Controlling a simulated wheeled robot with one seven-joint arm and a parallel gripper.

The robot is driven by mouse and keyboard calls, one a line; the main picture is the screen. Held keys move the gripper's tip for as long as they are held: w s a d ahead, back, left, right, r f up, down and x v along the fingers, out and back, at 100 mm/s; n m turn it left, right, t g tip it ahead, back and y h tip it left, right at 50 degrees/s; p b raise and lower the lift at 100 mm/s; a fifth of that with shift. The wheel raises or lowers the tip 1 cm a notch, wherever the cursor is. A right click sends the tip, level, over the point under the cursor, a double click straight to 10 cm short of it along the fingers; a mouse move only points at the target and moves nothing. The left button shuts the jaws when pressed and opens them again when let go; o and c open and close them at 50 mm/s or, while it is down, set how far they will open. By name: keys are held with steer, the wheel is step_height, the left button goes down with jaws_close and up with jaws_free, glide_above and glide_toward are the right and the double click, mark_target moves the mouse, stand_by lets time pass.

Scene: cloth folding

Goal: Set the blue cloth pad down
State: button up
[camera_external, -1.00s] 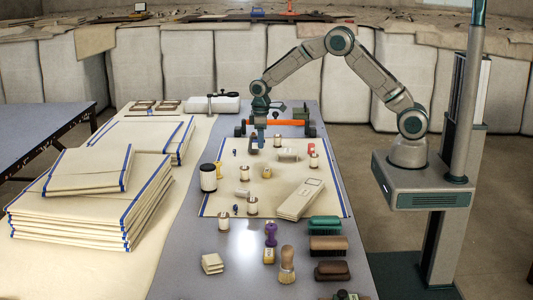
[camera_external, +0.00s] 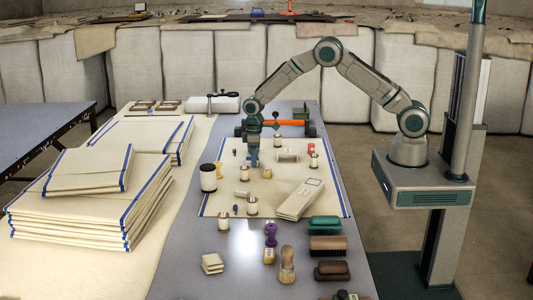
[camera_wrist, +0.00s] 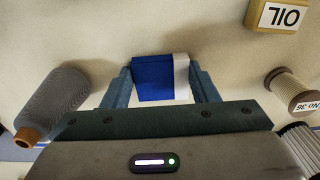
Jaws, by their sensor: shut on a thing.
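The blue cloth pad (camera_wrist: 153,79) has a white strip along its right edge in the wrist view. My gripper (camera_wrist: 162,86) is shut on it, with one finger at each side. In the outside view my gripper (camera_external: 252,162) points down low over the far left part of the cream cloth mat (camera_external: 215,207). The pad is too small there to tell from the blue fingers. I cannot tell whether the pad's underside touches the mat.
In the wrist view, a grey thread cone (camera_wrist: 57,98) lies left, a spool (camera_wrist: 292,91) right, and an OIL container (camera_wrist: 279,15) at upper right. A folded cloth (camera_external: 300,199) lies on the mat. Brushes (camera_external: 327,246) stand nearer the front.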

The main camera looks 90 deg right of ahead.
steer(key=o, duration=0.9)
steer(key=shift+o, duration=0.2)
steer(key=s+a+r, duration=0.2)
steer(key=r, duration=0.7)
steer(key=s+a+r, duration=0.2)
steer(key=s+r, duration=0.1)
steer(key=r, duration=0.7)
steer(key=s+a+r+t, duration=0.1)
steer(key=s+a+r, duration=0.2)
steer(key=s, duration=0.2)
steer(key=s+a+r, duration=0.2)
steer(key=s+r, duration=0.1)
steer(key=s, duration=0.2)
steer(key=s+a+t, duration=0.1)
steer(key=s+a, duration=0.1)
steer(key=s, duration=0.7)
steer(key=s+a, duration=0.3)
steer(key=s, duration=0.6)
steer(key=shift+s+f+t, duration=0.3)
steer(key=shift+f+t, duration=0.1)
